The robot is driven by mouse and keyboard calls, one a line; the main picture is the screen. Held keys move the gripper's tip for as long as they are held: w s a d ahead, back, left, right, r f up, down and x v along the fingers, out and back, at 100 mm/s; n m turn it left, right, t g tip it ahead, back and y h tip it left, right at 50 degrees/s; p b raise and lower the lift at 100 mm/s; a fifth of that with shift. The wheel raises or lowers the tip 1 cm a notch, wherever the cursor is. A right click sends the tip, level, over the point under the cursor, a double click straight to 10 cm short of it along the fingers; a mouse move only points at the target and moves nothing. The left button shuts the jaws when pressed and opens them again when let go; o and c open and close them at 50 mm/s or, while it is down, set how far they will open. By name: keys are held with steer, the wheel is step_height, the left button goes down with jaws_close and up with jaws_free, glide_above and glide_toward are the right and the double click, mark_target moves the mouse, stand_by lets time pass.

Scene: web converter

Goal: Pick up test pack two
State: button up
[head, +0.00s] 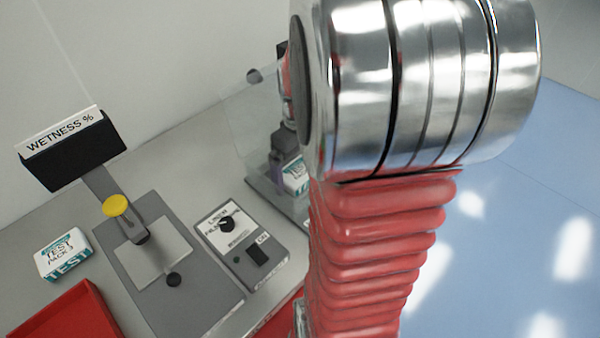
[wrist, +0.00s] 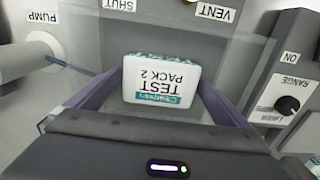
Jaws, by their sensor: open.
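Test pack two (wrist: 160,80) is a small white box with teal trim, its label upside down in the wrist view. My gripper (wrist: 160,92) is open, with one purple finger on each side of the pack. Small gaps seem to show beside the pack, but I cannot tell whether a finger touches it. In the head view my arm hides most of the gripper. A white and teal pack (head: 295,176) shows beside a purple finger there, its label unreadable.
Another test pack (head: 63,254) lies at the left by a red tray (head: 75,312). A clear panel (head: 245,115) stands near my gripper. Pump, shut and vent labels show in the wrist view.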

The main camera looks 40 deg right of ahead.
mark_target(299, 169)
steer(key=shift+c, duration=0.6)
steer(key=c, duration=0.9)
step_height(299, 169, up, 10)
steer(key=shift+r, duration=0.1)
stand_by(0.4)
